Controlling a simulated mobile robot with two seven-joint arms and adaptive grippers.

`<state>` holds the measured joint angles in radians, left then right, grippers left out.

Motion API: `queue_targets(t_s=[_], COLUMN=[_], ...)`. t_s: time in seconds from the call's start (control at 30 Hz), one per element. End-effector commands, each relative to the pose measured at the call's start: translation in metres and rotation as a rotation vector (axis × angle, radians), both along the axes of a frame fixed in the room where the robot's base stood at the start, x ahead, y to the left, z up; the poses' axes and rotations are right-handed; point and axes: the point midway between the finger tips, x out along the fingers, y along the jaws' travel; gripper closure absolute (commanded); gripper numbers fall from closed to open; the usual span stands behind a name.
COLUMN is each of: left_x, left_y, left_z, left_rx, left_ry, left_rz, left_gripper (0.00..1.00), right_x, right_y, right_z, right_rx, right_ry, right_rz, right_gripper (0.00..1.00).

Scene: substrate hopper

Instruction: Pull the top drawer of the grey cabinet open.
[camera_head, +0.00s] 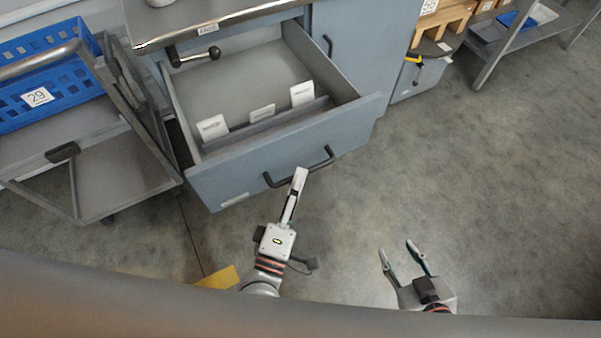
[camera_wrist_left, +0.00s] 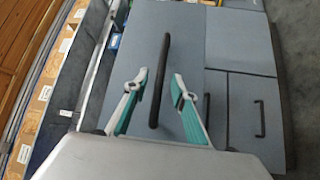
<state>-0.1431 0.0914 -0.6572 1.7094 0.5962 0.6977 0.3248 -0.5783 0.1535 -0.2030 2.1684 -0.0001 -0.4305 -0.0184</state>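The grey cabinet (camera_head: 365,50) stands at the top of the head view. Its top drawer (camera_head: 355,122) is pulled well out, and its inside shows. The dark bar handle (camera_head: 320,166) is on the drawer's front; it also shows upright in the left wrist view (camera_wrist_left: 160,75). My left gripper (camera_head: 299,175) is at the handle, seen edge-on in the head view. In the left wrist view its fingers (camera_wrist_left: 160,88) are spread, one on each side of the bar, with gaps visible. My right gripper (camera_head: 400,246) is open and empty over the floor, right of the left one.
Several white cards (camera_head: 262,113) stand inside the drawer. A grey cart (camera_head: 120,178) with a blue crate (camera_head: 60,105) stands close on the left. A workbench shelf (camera_head: 490,30) is at the upper right. The floor (camera_head: 470,180) on the right is clear.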

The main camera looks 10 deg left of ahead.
Motion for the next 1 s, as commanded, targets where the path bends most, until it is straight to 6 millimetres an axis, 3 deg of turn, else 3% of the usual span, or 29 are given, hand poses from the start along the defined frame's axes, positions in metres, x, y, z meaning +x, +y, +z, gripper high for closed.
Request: queue_targets(t_s=[0.3, 0.5, 1.0], left_x=[-0.064, -0.088, -0.094], left_y=[0.013, 0.018, 0.019], left_z=[-0.01, -0.013, -0.013], left_rx=[0.002, 0.001, -0.001], left_ry=[0.003, 0.001, 0.0], left_rz=[-0.002, -0.002, 0.0], left_gripper=[0.74, 0.74, 0.74], right_x=[-0.001, -0.001, -0.001], right_y=[0.0, 0.0, 0.0], right_z=[-0.001, -0.001, -0.001], right_rx=[-0.001, -0.001, -0.001], right_ry=[0.002, 0.002, 0.002], right_rz=[0.0, 0.001, 0.001], right_gripper=[0.6, 0.6, 0.6])
